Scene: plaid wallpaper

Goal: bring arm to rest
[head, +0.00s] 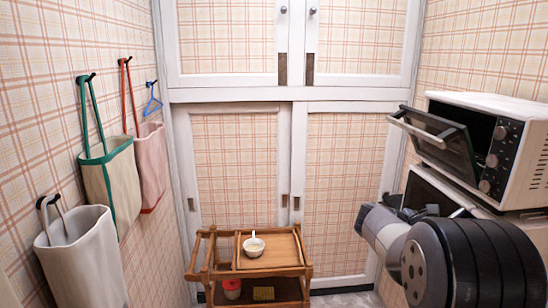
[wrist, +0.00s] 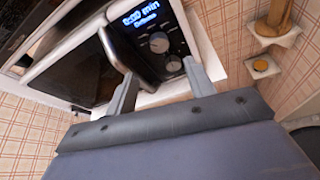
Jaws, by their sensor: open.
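My arm (head: 470,262) reaches in from the lower right in the head view, its far end in front of the lower oven. My gripper (wrist: 162,82) shows in the wrist view with its two grey fingers apart. It faces a microwave front with a lit blue display (wrist: 141,14) and round knobs. Nothing is seen gripped. In the head view the fingers are mostly hidden by my arm.
A toaster oven (head: 520,160) with its door (head: 437,137) tilted open stands above the microwave (head: 432,192). A wooden cart (head: 270,262) holds a bowl (head: 254,247) and a red-lidded jar (head: 232,288). Bags hang on the left wall. The wrist view shows wooden wall pieces (wrist: 275,20).

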